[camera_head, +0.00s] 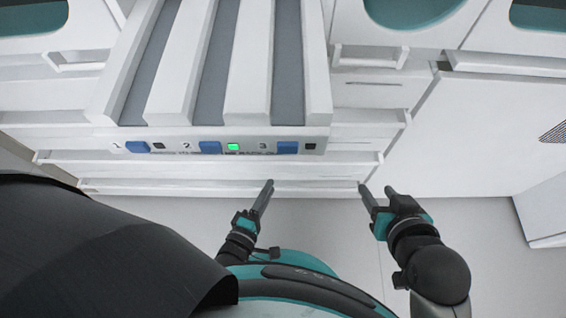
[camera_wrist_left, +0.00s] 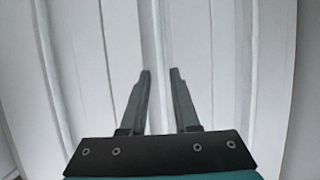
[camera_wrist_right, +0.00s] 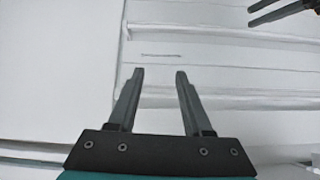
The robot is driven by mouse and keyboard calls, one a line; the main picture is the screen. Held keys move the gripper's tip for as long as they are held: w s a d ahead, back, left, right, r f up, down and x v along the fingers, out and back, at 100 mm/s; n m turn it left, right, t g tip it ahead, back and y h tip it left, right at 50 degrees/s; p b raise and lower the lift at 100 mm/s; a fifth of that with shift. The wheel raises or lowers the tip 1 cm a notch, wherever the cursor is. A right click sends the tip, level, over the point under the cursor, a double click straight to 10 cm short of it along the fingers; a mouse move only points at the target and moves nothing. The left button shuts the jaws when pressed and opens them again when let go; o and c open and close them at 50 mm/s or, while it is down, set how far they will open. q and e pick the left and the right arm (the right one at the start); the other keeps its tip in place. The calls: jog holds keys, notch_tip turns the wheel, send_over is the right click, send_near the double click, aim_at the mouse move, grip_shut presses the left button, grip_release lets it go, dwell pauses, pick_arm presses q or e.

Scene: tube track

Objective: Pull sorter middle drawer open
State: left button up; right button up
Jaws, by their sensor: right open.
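The white sorter (camera_head: 220,135) has sloping grey channels and a front strip with numbers, blue buttons and a green light. Below it are stacked white drawer fronts with long bar handles; one handle (camera_head: 110,158) spans the middle of the stack, and a lower one (camera_head: 130,187) lies beneath it. My left gripper (camera_head: 265,187) is in front of the lower drawers; in the left wrist view (camera_wrist_left: 160,75) its fingers stand apart over pale bars, contact unclear. My right gripper (camera_head: 374,188) is open and empty near the right ends of the handles; it also shows in the right wrist view (camera_wrist_right: 159,75).
White cabinets with handles (camera_head: 370,60) stand behind, and a plain white panel (camera_head: 480,130) is at the right. The pale floor (camera_head: 480,225) is clear near my right gripper.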

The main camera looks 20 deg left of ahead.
aim_at(283, 162)
pick_arm(q)
jog(key=shift+b+x, duration=2)
jog(key=shift+x, duration=3.2)
pick_arm(e)
jog(key=a+r+t+y, duration=0.3)
jog(key=a+t, duration=0.3)
jog(key=t, duration=0.1)
jog(key=shift+w+r+m+y, duration=0.15)
jog(key=shift+w+m+y, duration=0.15)
jog(key=shift+m, duration=0.1)
jog(key=shift+a, duration=0.1)
pick_arm(q)
jog(key=shift+c, duration=0.3)
grip_shut()
